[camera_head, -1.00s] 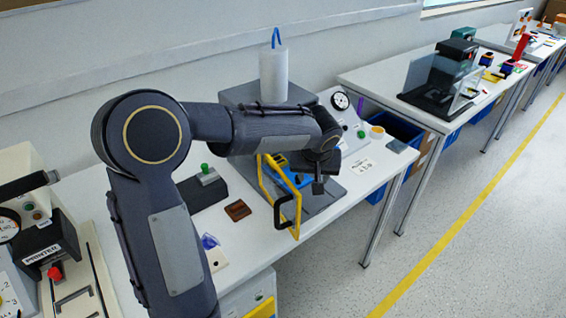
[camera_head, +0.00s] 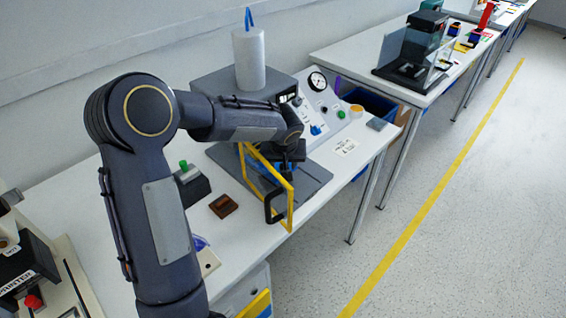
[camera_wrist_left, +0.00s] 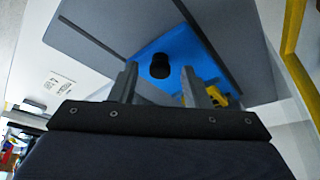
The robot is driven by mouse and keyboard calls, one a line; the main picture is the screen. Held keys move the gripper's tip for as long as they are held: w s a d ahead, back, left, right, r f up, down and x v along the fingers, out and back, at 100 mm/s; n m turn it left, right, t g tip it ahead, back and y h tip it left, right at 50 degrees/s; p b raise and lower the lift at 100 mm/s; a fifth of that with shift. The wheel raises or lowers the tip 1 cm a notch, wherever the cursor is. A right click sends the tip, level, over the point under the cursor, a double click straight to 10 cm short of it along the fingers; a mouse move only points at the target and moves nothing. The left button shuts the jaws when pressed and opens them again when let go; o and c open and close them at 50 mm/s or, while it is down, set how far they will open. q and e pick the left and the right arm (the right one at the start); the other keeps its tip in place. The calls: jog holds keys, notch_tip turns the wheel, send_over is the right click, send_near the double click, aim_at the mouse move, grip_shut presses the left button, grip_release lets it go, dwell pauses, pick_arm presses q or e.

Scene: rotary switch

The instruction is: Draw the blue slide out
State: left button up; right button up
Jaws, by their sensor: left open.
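The blue slide (camera_wrist_left: 182,58) is a flat blue plate with a round black knob (camera_wrist_left: 160,66) standing on it, in the left wrist view. It lies on a grey machine base (camera_wrist_left: 225,35). My left gripper (camera_wrist_left: 159,70) is open, and its two fingers are on either side of the knob in the picture. I cannot tell whether they touch it. In the head view my left gripper (camera_head: 287,163) is over the machine base, behind the yellow frame, and hides most of the slide. My right gripper is not in view.
A yellow-framed guard (camera_head: 290,205) with a black handle (camera_head: 272,207) stands open at the front of the machine, close to my gripper. A control panel (camera_head: 322,105) with a gauge is to the right. A brown block (camera_head: 223,206) and a green-knobbed box (camera_head: 190,183) are to the left.

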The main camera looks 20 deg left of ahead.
pick_arm(q)
jog(key=shift+w+f, duration=0.1)
jog(key=shift+f, duration=0.1)
grip_shut()
jog(key=d+b, duration=0.1)
jog(key=d, duration=0.1)
jog(key=s+d+b, duration=0.1)
jog(key=b, duration=0.1)
jog(key=d+b, duration=0.2)
jog(key=shift+s+d+f, duration=0.35)
jog(key=shift+s+f, duration=0.05)
jog(key=d, duration=0.2)
jog(key=s+d+b, duration=0.1)
jog(key=d, duration=0.1)
jog(key=s+d+b, duration=0.1)
jog(key=d, duration=0.1)
jog(key=shift+s+d+r, duration=0.15)
jog(key=shift+s+r, duration=0.05)
jog(key=shift+r, duration=0.15)
jog(key=shift+s+d, duration=0.1)
